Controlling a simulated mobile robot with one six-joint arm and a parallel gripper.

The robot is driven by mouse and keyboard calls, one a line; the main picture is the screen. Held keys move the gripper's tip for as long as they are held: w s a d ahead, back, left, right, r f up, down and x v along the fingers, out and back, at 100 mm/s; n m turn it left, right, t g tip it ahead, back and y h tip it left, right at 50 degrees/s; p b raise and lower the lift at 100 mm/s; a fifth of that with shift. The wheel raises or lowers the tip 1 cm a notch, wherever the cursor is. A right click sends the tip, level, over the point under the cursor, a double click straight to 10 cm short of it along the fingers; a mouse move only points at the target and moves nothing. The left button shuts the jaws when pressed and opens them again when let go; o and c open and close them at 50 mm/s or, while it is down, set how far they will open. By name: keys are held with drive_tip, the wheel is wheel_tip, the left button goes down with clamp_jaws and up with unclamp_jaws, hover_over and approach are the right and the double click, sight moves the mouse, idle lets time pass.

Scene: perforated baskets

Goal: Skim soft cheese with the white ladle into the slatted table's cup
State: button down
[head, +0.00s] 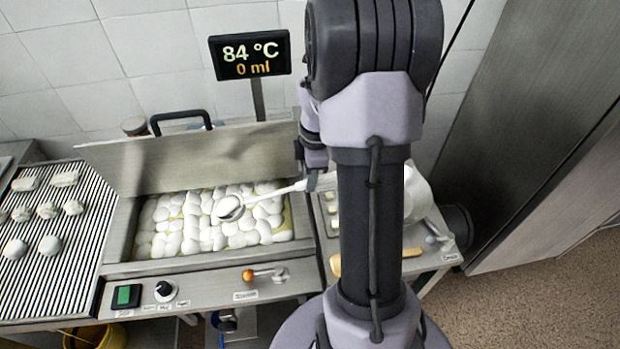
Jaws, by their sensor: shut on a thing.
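The white ladle (262,197) reaches left over the vat (190,266). Its round bowl (230,208) is at the middle of a layer of white soft cheese lumps (180,222). I cannot tell whether the bowl touches them or holds any. My gripper (316,180) is shut on the ladle's handle, right of the vat, and is partly hidden by my arm. The slatted table (60,272) stands on the left with several pale pieces on it. I cannot make out a cup among them.
A raised metal lid (150,160) stands behind the vat. A display (250,55) reads 84 °C and 0 ml. An orange-knobbed lever (250,275) is on the vat's front. A side counter (412,240) on the right is partly hidden by my arm.

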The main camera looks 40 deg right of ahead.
drive_tip(key=shift+t+y, duration=0.3)
drive_tip(key=shift+y, duration=0.1)
wheel_tip(320, 180, up, 8)
drive_tip(key=p, duration=0.5)
drive_tip(key=shift+p, duration=0.35)
drive_tip(key=shift+f, duration=0.1)
